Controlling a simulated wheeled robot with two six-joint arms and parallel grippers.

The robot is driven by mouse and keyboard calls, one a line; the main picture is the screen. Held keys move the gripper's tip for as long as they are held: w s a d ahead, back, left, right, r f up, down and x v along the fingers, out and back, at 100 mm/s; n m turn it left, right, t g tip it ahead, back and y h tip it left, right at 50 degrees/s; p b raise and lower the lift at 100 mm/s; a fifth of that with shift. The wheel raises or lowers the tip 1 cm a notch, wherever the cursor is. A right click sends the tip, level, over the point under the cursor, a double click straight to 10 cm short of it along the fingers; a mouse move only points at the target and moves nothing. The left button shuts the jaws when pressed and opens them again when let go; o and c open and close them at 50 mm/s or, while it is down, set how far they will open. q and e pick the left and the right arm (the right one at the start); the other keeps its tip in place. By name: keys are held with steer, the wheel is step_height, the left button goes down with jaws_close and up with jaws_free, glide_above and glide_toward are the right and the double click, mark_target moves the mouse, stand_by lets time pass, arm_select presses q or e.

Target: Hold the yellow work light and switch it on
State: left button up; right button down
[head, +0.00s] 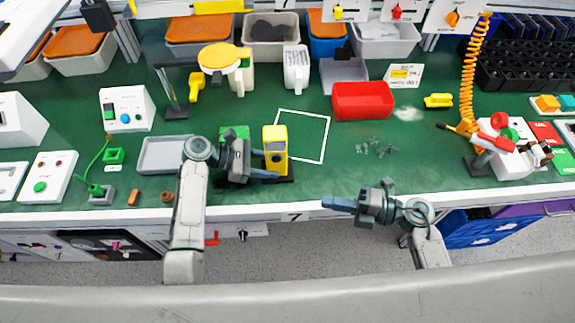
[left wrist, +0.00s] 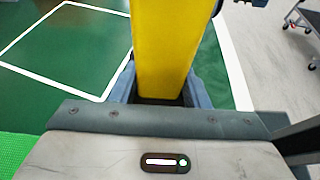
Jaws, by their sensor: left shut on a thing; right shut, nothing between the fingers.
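The yellow work light (head: 275,143) stands upright near the front edge of the green bench, with a dark round spot on the face turned to the head camera. My left gripper (head: 262,172) is shut on its lower part. In the left wrist view the yellow body (left wrist: 172,45) rises between the two fingers (left wrist: 160,90). I cannot make out the switch's position or whether the lamp is lit. My right gripper (head: 328,203) is shut and empty, at the bench's front edge to the right of the light, pointing left and apart from it.
A grey tray (head: 163,155) lies left of my left gripper. Right stands a fixture with an orange coiled hose (head: 467,75).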

mark_target(276, 159)
steer(key=shift+n+y, duration=0.5)
steer(key=shift+n, duration=0.2)
steer(key=r, duration=0.1)
steer(key=w+r, duration=0.2)
steer(key=shift+w+a+r, duration=0.1)
steer(key=shift+a+r, duration=0.1)
steer(key=shift+a, duration=0.15)
steer(key=w+a, duration=0.6)
steer(key=a, duration=0.3)
steer(key=shift+w+a, duration=0.25)
steer(key=shift+a, duration=0.1)
